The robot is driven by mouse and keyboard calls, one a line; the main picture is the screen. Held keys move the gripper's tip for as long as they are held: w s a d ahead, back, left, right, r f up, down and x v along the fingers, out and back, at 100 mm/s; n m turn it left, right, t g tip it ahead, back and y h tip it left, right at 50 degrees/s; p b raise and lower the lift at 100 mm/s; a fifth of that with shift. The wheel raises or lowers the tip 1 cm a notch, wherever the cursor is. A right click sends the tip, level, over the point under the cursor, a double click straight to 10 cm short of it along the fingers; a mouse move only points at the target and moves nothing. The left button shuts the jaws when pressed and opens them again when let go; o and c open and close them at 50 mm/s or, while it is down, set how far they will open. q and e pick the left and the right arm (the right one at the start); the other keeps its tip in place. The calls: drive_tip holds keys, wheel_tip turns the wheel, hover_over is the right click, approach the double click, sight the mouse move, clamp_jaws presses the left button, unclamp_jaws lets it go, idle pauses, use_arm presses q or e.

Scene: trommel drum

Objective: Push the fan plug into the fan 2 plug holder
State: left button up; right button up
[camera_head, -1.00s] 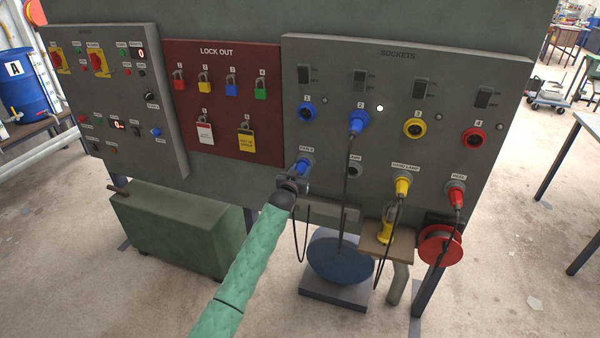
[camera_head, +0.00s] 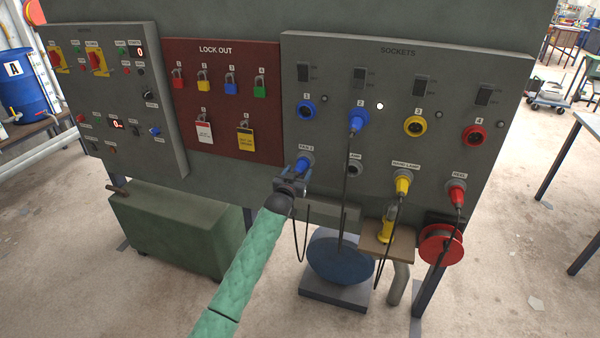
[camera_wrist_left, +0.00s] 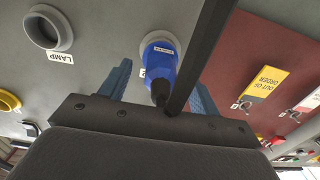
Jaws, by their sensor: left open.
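The blue fan plug (camera_head: 303,163) sits with its front end in the fan 2 plug holder, under the FAN 2 label (camera_head: 306,147) on the sockets panel. In the left wrist view the plug (camera_wrist_left: 160,72) stands in the holder's pale grey ring (camera_wrist_left: 160,38); how deep it sits I cannot tell. My left gripper (camera_head: 294,181) is open just behind the plug. Its blue fingers (camera_wrist_left: 160,88) lie on either side of the plug, with gaps visible. A dark cord leaves the plug's back end. My right gripper is not in view.
An empty lamp holder (camera_head: 354,171) is right of the plug. Another blue plug (camera_head: 357,122) is in socket 2, with its cord hanging. Yellow (camera_head: 403,185) and red (camera_head: 456,195) plugs sit further right. A green box (camera_head: 170,232) stands below left.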

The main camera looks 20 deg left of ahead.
use_arm(q)
drive_tip(key=shift+s+a+b, duration=0.15)
drive_tip(key=shift+s+b, duration=0.5)
drive_tip(key=shift+s, duration=1.85)
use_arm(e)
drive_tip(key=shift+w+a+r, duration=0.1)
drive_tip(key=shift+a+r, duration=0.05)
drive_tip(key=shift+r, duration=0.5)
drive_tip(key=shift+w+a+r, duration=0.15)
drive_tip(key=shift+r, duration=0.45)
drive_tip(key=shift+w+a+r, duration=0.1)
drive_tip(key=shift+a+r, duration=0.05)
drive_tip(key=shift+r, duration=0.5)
